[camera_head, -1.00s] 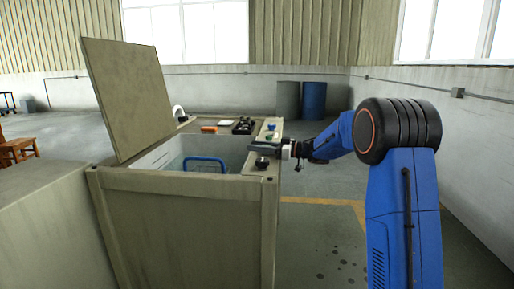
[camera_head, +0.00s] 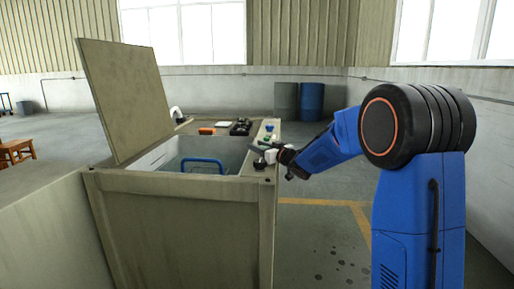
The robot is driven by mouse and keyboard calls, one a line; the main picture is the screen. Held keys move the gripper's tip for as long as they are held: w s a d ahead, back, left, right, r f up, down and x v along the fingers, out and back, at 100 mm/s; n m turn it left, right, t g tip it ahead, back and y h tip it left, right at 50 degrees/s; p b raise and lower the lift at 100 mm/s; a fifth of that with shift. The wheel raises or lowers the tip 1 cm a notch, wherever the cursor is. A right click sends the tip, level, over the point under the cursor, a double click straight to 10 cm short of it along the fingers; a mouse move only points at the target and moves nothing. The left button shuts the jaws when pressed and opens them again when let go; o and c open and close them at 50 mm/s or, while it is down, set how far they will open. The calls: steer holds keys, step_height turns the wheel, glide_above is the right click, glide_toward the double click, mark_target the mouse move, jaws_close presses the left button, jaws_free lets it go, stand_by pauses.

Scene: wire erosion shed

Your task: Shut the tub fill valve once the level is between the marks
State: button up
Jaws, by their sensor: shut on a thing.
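The tub (camera_head: 180,183) is a beige cabinet with its lid (camera_head: 124,98) standing open at the left. Its inner basin is pale, and the liquid level and marks cannot be made out. Along the right rim are a blue knob (camera_head: 269,127), a green knob (camera_head: 268,138) and a black knob (camera_head: 260,163). My gripper (camera_head: 259,149) is over this rim, between the green and black knobs. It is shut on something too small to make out. I cannot tell which of these is the fill valve.
A blue tubular frame (camera_head: 203,162) stands in the basin. An orange item (camera_head: 207,131) and a black tray (camera_head: 241,127) lie on the back rim. The floor right of the tub is open.

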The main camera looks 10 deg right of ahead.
steer(key=shift+d+m+t+h, duration=0.1)
steer(key=shift+m+t+h, duration=0.2)
steer(key=shift+h, duration=0.1)
steer(key=o, duration=1.1)
steer(key=shift+c, duration=0.2)
steer(key=shift+s, duration=0.1)
steer(key=v, duration=1.7)
steer(key=shift+d+r, duration=0.1)
steer(key=shift+d, duration=0.1)
